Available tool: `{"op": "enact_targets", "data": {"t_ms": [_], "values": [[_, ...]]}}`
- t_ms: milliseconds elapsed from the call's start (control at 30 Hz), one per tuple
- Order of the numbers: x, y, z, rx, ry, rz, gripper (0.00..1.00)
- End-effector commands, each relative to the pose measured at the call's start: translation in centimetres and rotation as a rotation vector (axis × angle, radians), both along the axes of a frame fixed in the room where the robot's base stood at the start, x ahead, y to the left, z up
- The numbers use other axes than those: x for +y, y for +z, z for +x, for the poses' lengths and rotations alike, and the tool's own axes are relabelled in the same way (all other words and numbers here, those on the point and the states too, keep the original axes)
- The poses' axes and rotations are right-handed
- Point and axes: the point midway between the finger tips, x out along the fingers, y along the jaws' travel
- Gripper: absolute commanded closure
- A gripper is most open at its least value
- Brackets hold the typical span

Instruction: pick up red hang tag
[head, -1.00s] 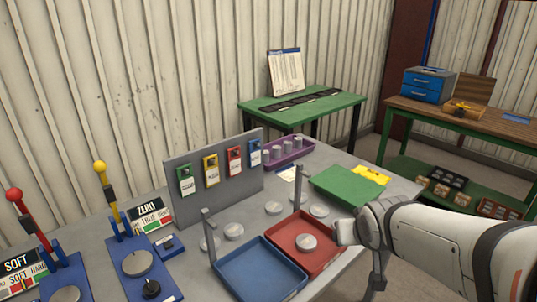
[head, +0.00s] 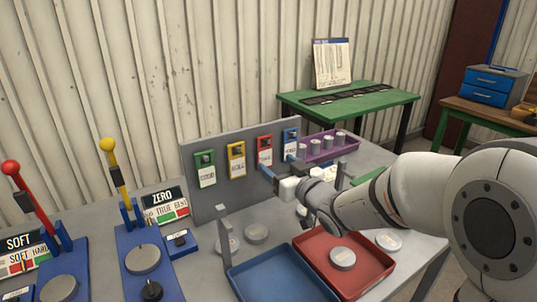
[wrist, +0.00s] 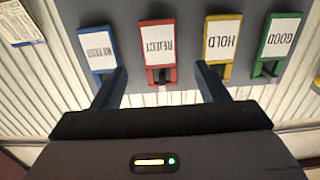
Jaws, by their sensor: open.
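The red hang tag (head: 265,150) hangs on the grey upright panel between the yellow tag (head: 236,163) and the blue tag (head: 290,144). It has a white label. In the wrist view the red tag (wrist: 158,50) appears upside down, its label reading REJECT. My gripper (head: 282,170) is open and empty just in front of the panel, near the red tag's lower end. In the wrist view my gripper (wrist: 159,84) has one finger towards the blue tag and one towards the yellow, with the red tag showing between them. The remaining gap to the tag is unclear.
A green tag (head: 205,169) hangs at the panel's left end. Blue (head: 270,275) and red (head: 345,262) trays lie below my arm, with a post (head: 226,240) by the blue one. A purple rack (head: 325,147) stands right of the panel. Levers stand at left.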

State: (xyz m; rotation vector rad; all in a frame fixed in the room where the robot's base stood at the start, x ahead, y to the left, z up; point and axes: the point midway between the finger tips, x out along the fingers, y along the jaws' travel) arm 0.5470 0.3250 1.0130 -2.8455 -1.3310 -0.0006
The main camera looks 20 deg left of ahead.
Motion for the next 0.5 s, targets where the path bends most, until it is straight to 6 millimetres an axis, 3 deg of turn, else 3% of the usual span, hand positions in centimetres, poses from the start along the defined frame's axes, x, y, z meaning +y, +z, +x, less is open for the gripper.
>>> {"op": "enact_targets", "data": {"t_ms": [300,500], "values": [[3.3,0.1,2.9,0.001,-0.003,-0.001,0.33],[3.7,0.1,3.3,0.001,-0.006,-0.001,0.33]]}}
